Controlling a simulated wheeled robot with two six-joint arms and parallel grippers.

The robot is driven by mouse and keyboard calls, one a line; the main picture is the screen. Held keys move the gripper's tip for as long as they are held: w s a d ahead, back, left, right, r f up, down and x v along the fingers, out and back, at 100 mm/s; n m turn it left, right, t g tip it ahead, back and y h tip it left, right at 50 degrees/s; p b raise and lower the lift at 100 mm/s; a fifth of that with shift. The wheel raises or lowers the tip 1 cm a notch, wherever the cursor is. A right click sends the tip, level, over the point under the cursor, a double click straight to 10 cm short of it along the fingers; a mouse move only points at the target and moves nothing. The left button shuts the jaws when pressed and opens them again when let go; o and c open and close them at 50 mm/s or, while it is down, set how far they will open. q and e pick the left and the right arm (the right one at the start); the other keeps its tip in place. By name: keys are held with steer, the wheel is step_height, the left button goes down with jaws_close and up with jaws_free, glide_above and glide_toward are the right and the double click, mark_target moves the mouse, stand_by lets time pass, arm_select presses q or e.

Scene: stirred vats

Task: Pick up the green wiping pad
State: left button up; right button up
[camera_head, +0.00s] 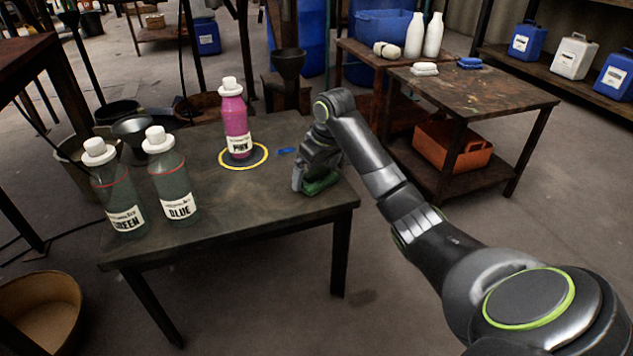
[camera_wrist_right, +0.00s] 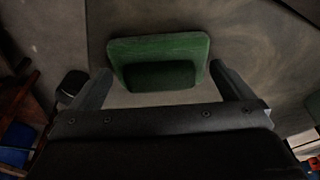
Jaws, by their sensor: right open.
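The green wiping pad (camera_head: 321,184) lies on the dark table (camera_head: 260,205) near its right edge. In the right wrist view the pad (camera_wrist_right: 160,48) has a wide base with a narrower raised block on top. My right gripper (camera_head: 308,186) is over the pad from above, and partly hides it in the head view. In the right wrist view the fingers of my right gripper (camera_wrist_right: 163,82) are apart, one at each side of the raised block. I cannot tell whether they touch it. My left gripper is not in view.
A pink bottle (camera_head: 236,125) stands inside a yellow ring (camera_head: 262,162) on the table, with a small blue patch (camera_head: 287,150) beside it. Bottles labelled GREEN (camera_head: 117,195) and BLUE (camera_head: 170,180) stand at the left. A second table (camera_head: 480,93) stands behind my right arm.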

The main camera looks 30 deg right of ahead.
steer(key=shift+r, duration=0.1)
steer(key=c, duration=0.8)
